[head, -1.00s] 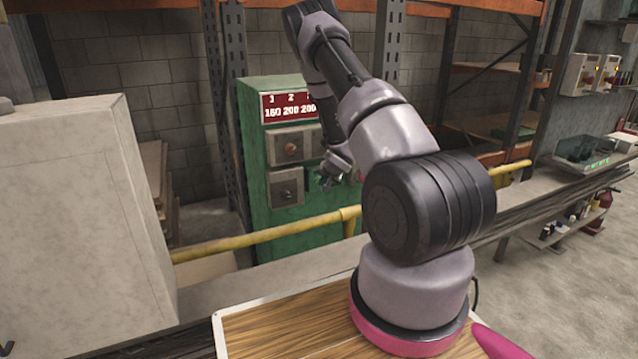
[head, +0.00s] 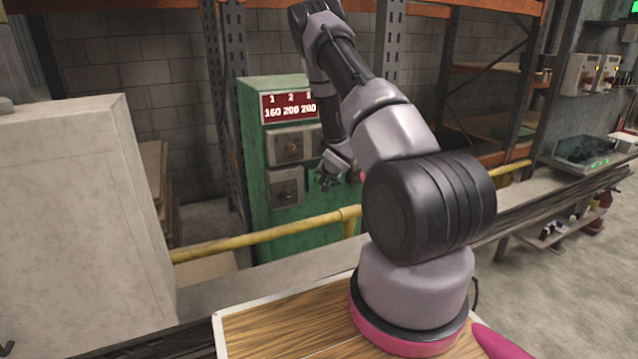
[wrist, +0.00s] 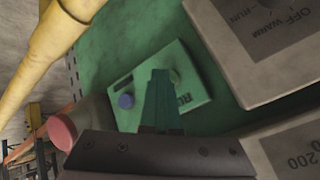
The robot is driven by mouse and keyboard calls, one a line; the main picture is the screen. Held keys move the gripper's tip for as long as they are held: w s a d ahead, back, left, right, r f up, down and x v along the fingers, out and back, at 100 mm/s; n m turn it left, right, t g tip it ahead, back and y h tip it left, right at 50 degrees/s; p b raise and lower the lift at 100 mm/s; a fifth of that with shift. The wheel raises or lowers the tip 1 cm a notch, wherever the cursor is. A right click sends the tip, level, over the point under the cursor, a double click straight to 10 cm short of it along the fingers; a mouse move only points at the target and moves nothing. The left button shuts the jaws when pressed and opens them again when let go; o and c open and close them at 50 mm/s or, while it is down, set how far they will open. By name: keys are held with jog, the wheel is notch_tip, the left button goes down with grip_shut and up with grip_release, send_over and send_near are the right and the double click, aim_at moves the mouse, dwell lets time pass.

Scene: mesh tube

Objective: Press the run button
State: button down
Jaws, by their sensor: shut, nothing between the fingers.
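The green cabinet (head: 258,215) stands beyond the yellow rail. Its small control plate (wrist: 200,92) shows tilted in the wrist view, with lettering that starts "RU" and is partly hidden. A blue button (wrist: 126,101) sits on its left side. A greenish round button (wrist: 175,75) shows just right of my fingertips, partly covered by them. My gripper (head: 322,184) is in front of the cabinet. In the wrist view, my gripper (wrist: 160,73) is shut and empty, its fingertips over the plate between the two buttons. I cannot tell whether they touch.
A red knob (wrist: 62,131) sticks out left of the plate. Grey boxes with dials (wrist: 285,45) sit on the right in the wrist view. A yellow rail (head: 265,236) crosses before the cabinet. A large pale block (head: 75,220) stands at left.

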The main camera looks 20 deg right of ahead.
jog(key=shift+s, duration=0.35)
jog(key=s, duration=0.6)
dwell(0.4)
jog(key=shift+d+r, duration=0.1)
dwell(0.5)
